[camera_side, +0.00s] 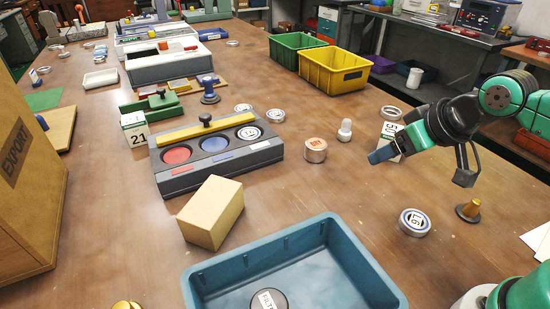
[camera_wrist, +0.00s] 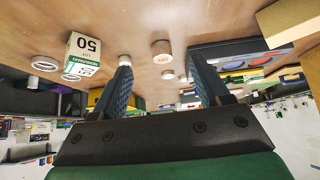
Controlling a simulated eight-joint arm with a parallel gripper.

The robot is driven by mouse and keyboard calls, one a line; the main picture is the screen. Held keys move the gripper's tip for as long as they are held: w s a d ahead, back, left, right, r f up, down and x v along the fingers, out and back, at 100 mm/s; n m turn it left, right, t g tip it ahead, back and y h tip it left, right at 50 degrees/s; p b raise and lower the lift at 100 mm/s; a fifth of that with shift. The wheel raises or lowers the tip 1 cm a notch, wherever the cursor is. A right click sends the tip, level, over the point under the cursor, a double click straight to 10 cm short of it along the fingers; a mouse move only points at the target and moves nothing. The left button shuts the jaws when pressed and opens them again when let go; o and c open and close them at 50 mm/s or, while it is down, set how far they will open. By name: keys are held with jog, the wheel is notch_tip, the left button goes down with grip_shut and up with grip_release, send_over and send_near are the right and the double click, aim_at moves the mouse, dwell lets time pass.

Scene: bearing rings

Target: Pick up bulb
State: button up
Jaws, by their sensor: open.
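The bulb (camera_side: 345,131) is small and white and stands upright on the brown table, right of a copper-topped cylinder. In the wrist view the bulb (camera_wrist: 125,60) shows at the tip of the left-hand finger, which hides part of it. My gripper (camera_side: 381,153) is to the right of the bulb and nearer the camera in the side view, apart from it. In the wrist view my gripper (camera_wrist: 163,75) has its two blue fingers spread wide, with nothing held between them.
The copper-topped cylinder (camera_side: 316,151) stands near the bulb. A white box marked 50 (camera_side: 391,147) is partly hidden behind my gripper. A ring marked 16 (camera_side: 414,222) and a brass-topped cone (camera_side: 469,209) lie nearer. A blue tray (camera_side: 375,273) is in front.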

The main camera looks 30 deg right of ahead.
jog(key=w+d, duration=0.2)
jog(key=w, duration=0.5)
jog(key=t, duration=0.1)
send_near(343, 127)
jog(key=a+r, duration=0.1)
jog(key=a, duration=0.2)
jog(key=shift+t, duration=0.4)
jog(key=w+d+f, duration=0.2)
jog(key=f, duration=0.1)
jog(key=w+d+f, duration=0.1)
jog(key=d+f, duration=0.1)
jog(key=shift+w, duration=0.4)
jog(key=shift+w+d+f, duration=0.15)
jog(key=shift+w+f, duration=0.15)
jog(key=shift+f, duration=0.15)
jog(key=shift+x, duration=2.55)
grip_shut()
